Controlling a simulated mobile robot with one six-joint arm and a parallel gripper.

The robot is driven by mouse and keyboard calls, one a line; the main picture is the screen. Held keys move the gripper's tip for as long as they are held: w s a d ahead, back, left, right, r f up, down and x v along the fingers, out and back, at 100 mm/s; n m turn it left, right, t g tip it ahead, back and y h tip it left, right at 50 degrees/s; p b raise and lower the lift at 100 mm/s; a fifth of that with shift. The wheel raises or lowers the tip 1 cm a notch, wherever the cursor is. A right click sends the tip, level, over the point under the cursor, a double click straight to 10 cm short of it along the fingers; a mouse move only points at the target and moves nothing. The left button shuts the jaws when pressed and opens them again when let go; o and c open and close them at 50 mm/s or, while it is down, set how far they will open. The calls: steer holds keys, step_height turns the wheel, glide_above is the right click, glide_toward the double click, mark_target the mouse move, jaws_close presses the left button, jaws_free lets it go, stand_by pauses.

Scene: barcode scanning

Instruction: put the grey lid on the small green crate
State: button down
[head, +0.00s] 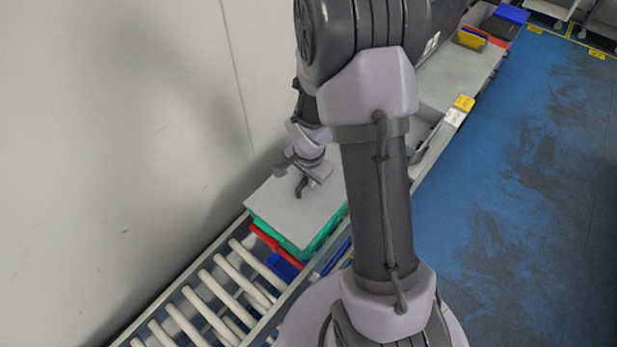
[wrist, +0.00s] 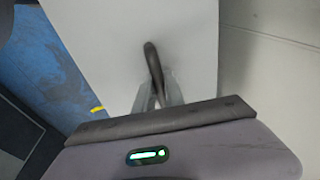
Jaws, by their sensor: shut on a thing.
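The grey lid (head: 285,210) is a flat light-grey panel with a dark upright handle. It lies over the top of the green crate (head: 318,243), whose rim and side show below its front and right edges. I cannot tell whether it is fully seated. My gripper (head: 302,186) is above the lid, shut on its dark handle. In the wrist view the lid (wrist: 110,50) fills the middle, and the fingers of my gripper (wrist: 158,97) close around the handle (wrist: 152,62). My arm hides part of the lid's right side.
A roller conveyor (head: 205,290) runs toward the lower left along a grey wall (head: 110,130). Red and blue items (head: 283,268) lie beside the green crate. The blue floor (head: 520,200) at right is clear.

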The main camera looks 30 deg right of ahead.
stand_by(0.4)
steer(key=c, duration=1.3)
jaws_free()
steer(key=shift+c, duration=0.2)
steer(key=p+v, duration=0.1)
steer(key=v, duration=0.2)
steer(key=w+p+v, duration=0.1)
steer(key=p+v, duration=0.1)
steer(key=v, duration=0.1)
steer(key=d+p+v, duration=0.1)
steer(key=p+v, duration=0.1)
steer(key=v, duration=0.1)
steer(key=shift+w+r, duration=0.2)
steer(key=shift+w, duration=0.1)
steer(key=shift+f, duration=0.1)
